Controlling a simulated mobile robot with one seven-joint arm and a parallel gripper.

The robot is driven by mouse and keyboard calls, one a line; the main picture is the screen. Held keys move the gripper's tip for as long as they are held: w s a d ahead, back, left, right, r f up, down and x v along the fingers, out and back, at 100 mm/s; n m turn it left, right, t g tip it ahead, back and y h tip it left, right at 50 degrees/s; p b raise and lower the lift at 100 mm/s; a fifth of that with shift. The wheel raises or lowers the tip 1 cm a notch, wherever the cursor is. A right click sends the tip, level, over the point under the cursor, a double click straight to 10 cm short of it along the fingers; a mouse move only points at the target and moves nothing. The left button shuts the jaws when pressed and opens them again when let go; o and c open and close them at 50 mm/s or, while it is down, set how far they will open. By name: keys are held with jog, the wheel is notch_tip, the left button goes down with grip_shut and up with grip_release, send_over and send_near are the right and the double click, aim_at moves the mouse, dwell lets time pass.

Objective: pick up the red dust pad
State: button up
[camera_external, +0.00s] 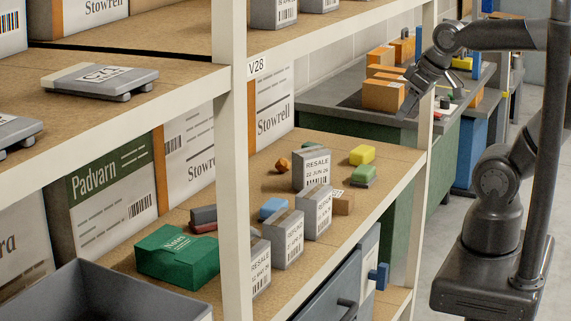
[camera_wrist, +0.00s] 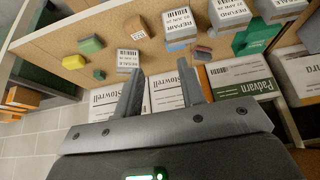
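The likely red dust pad (camera_external: 203,227) is a small block with a dark grey top and a red lower part. It lies on the middle shelf behind the green carton, near the rack upright. A small grey and reddish piece (camera_wrist: 203,53), probably the same pad, shows in the wrist view beyond my right finger. My gripper (camera_external: 425,98) is raised to the right of the rack, in front of the far bench and well apart from the pad. In the wrist view my gripper (camera_wrist: 160,67) has its two fingers spread with nothing between them.
Several grey labelled boxes (camera_external: 288,240), a blue block (camera_external: 272,208), a yellow block (camera_external: 362,154) and a green block (camera_external: 363,174) share the shelf. A green carton (camera_external: 178,256) sits before the pad. A white rack upright (camera_external: 232,170) and the upper shelf bound the space.

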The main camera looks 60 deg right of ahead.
jog(key=shift+o, duration=0.4)
jog(key=o, duration=1.3)
jog(key=shift+w, duration=0.1)
